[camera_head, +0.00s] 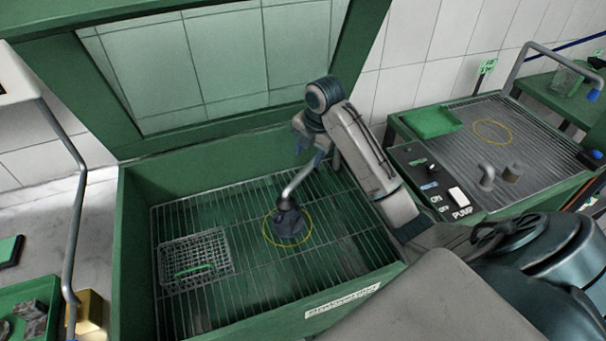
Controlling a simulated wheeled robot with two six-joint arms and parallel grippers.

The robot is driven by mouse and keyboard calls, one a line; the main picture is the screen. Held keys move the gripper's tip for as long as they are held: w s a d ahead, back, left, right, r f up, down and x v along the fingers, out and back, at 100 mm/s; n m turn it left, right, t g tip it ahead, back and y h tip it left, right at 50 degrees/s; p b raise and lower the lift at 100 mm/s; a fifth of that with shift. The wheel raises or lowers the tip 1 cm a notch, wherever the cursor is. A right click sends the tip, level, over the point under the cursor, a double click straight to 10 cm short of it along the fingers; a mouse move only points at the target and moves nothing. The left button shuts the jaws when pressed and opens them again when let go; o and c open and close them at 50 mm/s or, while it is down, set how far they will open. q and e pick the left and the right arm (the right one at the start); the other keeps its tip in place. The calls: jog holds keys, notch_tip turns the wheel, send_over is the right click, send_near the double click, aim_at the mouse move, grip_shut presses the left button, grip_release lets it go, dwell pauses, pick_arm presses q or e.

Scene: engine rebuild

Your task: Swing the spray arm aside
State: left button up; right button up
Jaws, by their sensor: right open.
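A bent grey tube, apparently the spray arm (296,184), stands over the wire grate inside the green wash tank (140,255). Its lower end meets a dark rounded piece (288,220) inside a yellow ring on the grate. Its upper end runs up to my right gripper (309,147), where a blue part shows. My right gripper is open, at the tube's upper end. I cannot tell whether its fingers touch or straddle the tube. My left gripper is not in view.
A wire basket (195,259) sits on the grate at left. The raised green lid (200,70) stands behind the tank. A pump switch panel (432,180) and a ribbed drain table (530,135) with a green tray (432,121) are at right. Grey bent pipes rise at far left and far right.

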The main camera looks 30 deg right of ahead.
aim_at(303, 172)
jog(key=x, duration=0.3)
jog(key=shift+b, duration=0.3)
jog(key=p+x, duration=0.1)
jog(key=x, duration=0.3)
jog(key=shift+w+f+p, duration=0.15)
jog(key=shift+f+p, duration=0.15)
jog(key=shift+w+f, duration=0.1)
jog(key=shift+f, duration=0.05)
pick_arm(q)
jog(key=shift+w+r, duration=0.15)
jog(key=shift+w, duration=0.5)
pick_arm(e)
grip_shut()
